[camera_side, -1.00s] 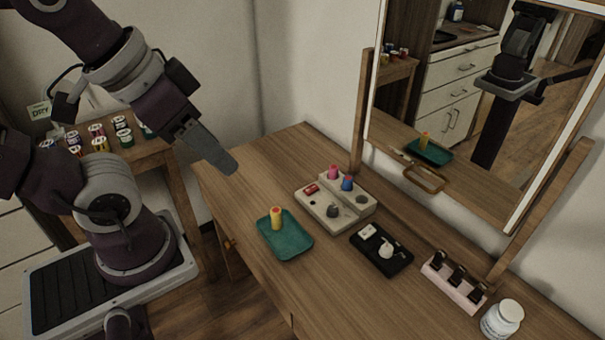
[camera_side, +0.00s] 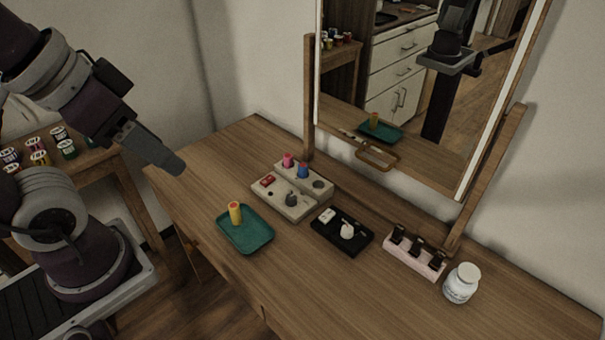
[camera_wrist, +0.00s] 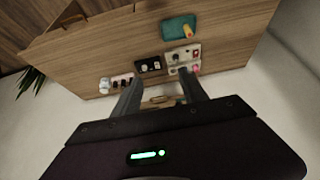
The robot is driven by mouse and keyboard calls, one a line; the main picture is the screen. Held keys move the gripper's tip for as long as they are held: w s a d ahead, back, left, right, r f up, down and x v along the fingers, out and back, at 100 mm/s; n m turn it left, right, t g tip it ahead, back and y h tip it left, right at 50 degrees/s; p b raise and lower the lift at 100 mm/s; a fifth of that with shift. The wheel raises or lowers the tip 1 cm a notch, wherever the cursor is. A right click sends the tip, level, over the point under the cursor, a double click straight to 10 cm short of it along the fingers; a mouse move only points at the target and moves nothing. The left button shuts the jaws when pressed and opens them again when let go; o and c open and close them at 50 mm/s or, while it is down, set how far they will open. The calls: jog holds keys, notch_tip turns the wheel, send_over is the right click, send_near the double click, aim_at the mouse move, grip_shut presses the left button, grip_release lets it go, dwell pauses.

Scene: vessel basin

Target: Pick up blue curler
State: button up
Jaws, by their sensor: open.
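The blue curler (camera_side: 303,171) stands upright on the pale holder block (camera_side: 268,199), close to a pink curler (camera_side: 288,160). In the wrist view, the holder (camera_wrist: 174,58) sits beyond the right fingertip, with pink visible on it; I cannot clearly make out the blue curler there. My gripper (camera_side: 176,166) hangs above the left end of the table, well to the left of the holder and apart from it. In the wrist view, my gripper's two fingers (camera_wrist: 160,80) are spread with nothing between them.
A teal tray (camera_side: 262,246) with a yellow curler (camera_side: 235,212) lies in front of the holder. A black tray (camera_side: 325,242), a pink rack (camera_side: 407,263) and a white jar (camera_side: 461,284) stand to the right. A framed mirror (camera_side: 400,110) rises behind. The front right tabletop is clear.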

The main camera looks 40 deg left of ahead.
jog(key=w+a+f+n+t, duration=0.15)
jog(key=w+f, duration=0.25)
jog(key=w, duration=0.7)
jog(key=w+a+f+t, duration=0.15)
jog(key=w+f, duration=0.25)
jog(key=w, duration=0.8)
jog(key=w+a+f+t+y, duration=0.1)
jog(key=w+a+f, duration=0.1)
jog(key=w+f, duration=0.3)
jog(key=w+a+f+t+y, duration=0.1)
jog(key=w+a+f, duration=0.15)
jog(key=f, duration=0.55)
jog(key=t, duration=0.1)
send_near(302, 166)
jog(key=shift+w+a+f+n, duration=0.15)
jog(key=shift+w+f+n, duration=0.2)
jog(key=shift+w+f, duration=0.3)
jog(key=shift+f, duration=0.25)
jog(key=x, duration=0.7)
jog(key=shift+w+r, duration=0.15)
jog(key=shift+r, duration=0.2)
grip_shut()
